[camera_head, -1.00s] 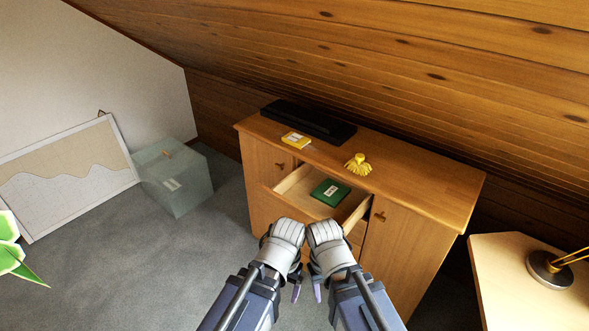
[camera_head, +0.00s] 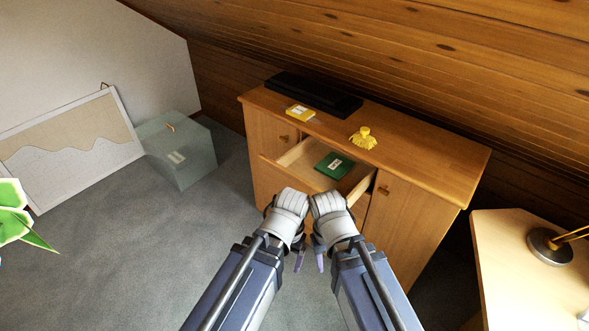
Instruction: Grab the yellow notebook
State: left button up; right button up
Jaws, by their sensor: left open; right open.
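A small yellow notebook (camera_head: 300,113) with a pale label lies flat on top of the wooden cabinet (camera_head: 430,165), near its front left edge. My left gripper (camera_head: 299,262) and my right gripper (camera_head: 320,262) are side by side in front of the cabinet, below the open drawer. Both are open and empty, and both are apart from the notebook. Their fingers are partly hidden behind the wrists.
The open drawer (camera_head: 297,159) holds a green book (camera_head: 334,165). A yellow tasselled object (camera_head: 363,138) and a long black box (camera_head: 313,95) are on the cabinet top. A translucent box (camera_head: 181,150) stands on the floor at left. A desk (camera_head: 500,245) is at right. The sloped ceiling hangs low behind.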

aim_at(298, 112)
jog(key=i+j, duration=0.4)
jog(key=j, duration=0.15)
jog(key=i+j, duration=0.4)
jog(key=j, duration=0.2)
jog(key=i+j, duration=0.4)
jog(key=j, duration=0.15)
jog(key=i+j, duration=0.35)
jog(key=j, duration=0.2)
jog(key=i+j, duration=0.4)
jog(key=j, duration=0.15)
jog(key=i+j+z, duration=0.1)
jog(key=z, duration=0.15)
jog(key=i+j+z, duration=0.1)
jog(key=z, duration=0.2)
jog(key=j+z, duration=0.1)
jog(key=z, duration=0.6)
jog(key=i, duration=0.45)
